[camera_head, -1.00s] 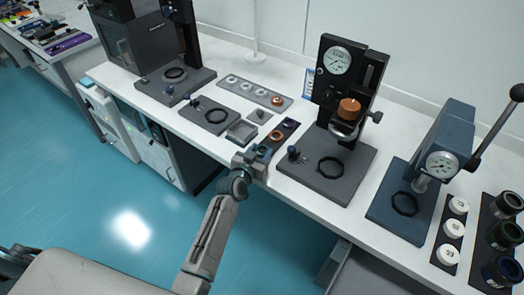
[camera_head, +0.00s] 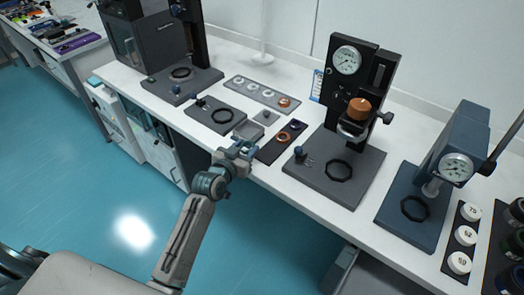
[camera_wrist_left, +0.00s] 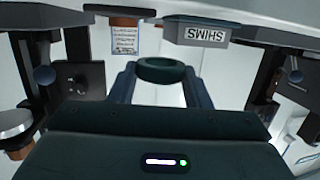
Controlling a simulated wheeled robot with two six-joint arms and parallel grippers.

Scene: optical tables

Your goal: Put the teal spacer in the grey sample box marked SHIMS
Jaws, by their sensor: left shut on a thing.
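The teal spacer (camera_wrist_left: 162,70) is a dark teal ring between the fingers of my left gripper (camera_wrist_left: 168,78) in the left wrist view. The gripper is shut on it. The grey sample box (camera_wrist_left: 188,34) shows beyond it with an upside-down SHIMS label, apart from the spacer. In the head view, my left gripper (camera_head: 240,149) is at the front of the table, just in front of the grey box (camera_head: 248,130). The gripper partly hides the box's front, and the spacer is hard to make out there. My right gripper is not in view.
A dark tray (camera_head: 268,156) with orange and purple rings lies right of the box. A grey strip (camera_head: 237,83) with several rings lies behind. A press with a dial gauge (camera_head: 347,60) stands at right, and a dark base plate (camera_head: 205,117) lies at left.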

